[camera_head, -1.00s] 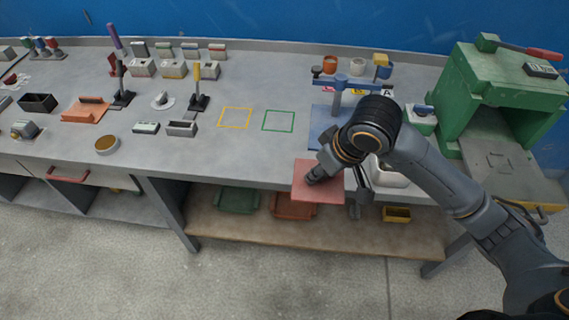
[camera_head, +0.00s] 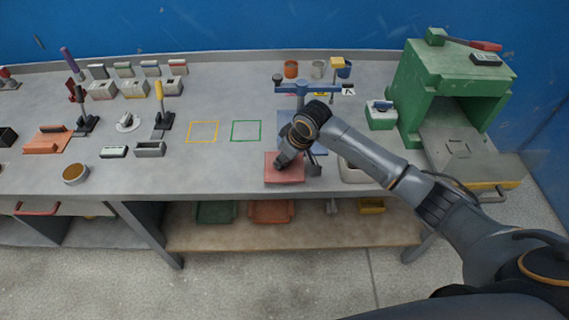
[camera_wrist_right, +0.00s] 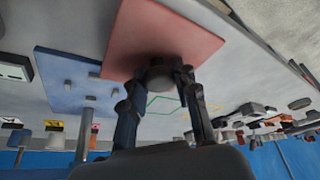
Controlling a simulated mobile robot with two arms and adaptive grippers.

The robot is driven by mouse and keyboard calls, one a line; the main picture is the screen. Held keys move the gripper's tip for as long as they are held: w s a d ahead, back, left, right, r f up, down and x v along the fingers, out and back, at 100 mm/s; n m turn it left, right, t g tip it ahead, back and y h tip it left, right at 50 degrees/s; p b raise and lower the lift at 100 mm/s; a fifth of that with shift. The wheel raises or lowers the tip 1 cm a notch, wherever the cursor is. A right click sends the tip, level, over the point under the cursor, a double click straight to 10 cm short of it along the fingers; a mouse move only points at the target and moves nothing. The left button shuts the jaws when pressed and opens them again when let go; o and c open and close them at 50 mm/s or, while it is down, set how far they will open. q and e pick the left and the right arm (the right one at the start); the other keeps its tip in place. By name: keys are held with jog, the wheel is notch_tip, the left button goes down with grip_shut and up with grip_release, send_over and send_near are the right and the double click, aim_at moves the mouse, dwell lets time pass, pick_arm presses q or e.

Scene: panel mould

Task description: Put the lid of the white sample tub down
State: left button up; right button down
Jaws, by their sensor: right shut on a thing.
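The lid (camera_head: 285,172) is a flat, square pink-red plate over the bench's front strip, left of the white sample tub (camera_head: 352,176). My right gripper (camera_head: 283,160) reaches down onto the middle of the lid. In the right wrist view the gripper (camera_wrist_right: 160,80) is shut on the dark round knob at the centre of the lid (camera_wrist_right: 150,30). The lid lies level, low over the bench top; I cannot tell whether it touches it. The tub looks open and is partly hidden behind my right arm. My left gripper is not in view.
A blue plate (camera_head: 287,122) with a blue post fixture lies just behind the lid. A green press (camera_head: 420,80) stands at the right. Green (camera_head: 246,131) and yellow (camera_head: 202,132) outlined squares are empty.

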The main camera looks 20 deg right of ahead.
aim_at(285, 166)
notch_tip(285, 166, down, 3)
jog(key=shift+r, duration=0.2)
jog(key=shift+f, duration=0.25)
jog(key=shift+f, duration=0.15)
jog(key=c, duration=1)
grip_release()
jog(key=b+v, duration=0.1)
jog(key=v, duration=1.1)
jog(key=shift+s, duration=0.1)
